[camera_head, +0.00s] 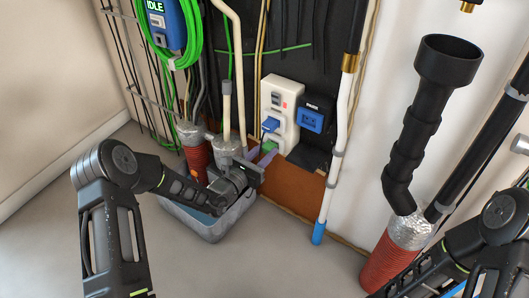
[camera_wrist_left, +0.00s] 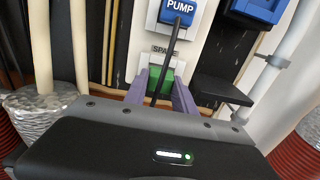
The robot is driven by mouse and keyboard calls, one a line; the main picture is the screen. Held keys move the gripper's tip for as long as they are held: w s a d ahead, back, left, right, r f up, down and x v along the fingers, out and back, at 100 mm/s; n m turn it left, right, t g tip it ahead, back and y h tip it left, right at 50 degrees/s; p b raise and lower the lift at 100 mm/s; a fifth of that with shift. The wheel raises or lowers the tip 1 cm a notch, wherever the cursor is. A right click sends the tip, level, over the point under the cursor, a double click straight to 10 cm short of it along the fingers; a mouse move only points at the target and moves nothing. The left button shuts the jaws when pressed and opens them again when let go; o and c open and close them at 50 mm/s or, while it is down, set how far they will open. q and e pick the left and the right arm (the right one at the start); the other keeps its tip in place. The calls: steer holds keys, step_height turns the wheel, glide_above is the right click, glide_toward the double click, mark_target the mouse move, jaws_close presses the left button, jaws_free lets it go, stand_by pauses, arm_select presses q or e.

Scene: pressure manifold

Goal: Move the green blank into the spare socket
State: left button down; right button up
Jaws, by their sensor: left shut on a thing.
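The green blank (camera_wrist_left: 163,77) is between the purple fingers of my left gripper (camera_wrist_left: 160,90) in the left wrist view. It is right under the SPARE label on the white panel (camera_head: 280,95). A dark cable hangs in front of it, and I cannot tell whether it is seated in the spare socket. In the head view my left gripper (camera_head: 263,159) is at the lower part of the panel, with a bit of green just above its fingers. My right arm shows at the lower right, but its gripper is not in view.
A blue plug marked PUMP (camera_wrist_left: 178,13) sits above the spare position. A blue socket unit (camera_head: 312,118) is to its right, above a black shelf (camera_head: 311,157). A grey tub (camera_head: 212,228) is below my left arm. A white pipe (camera_head: 333,165) stands to the right.

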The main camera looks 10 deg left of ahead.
arm_select(q)
steer(key=shift+w+d, duration=0.2)
steer(key=shift+w, duration=0.25)
stand_by(0.5)
steer(key=c, duration=0.9)
jaws_free()
steer(key=shift+c, duration=0.2)
steer(key=p+v, duration=0.2)
steer(key=v, duration=0.6)
steer(key=shift+p, duration=0.4)
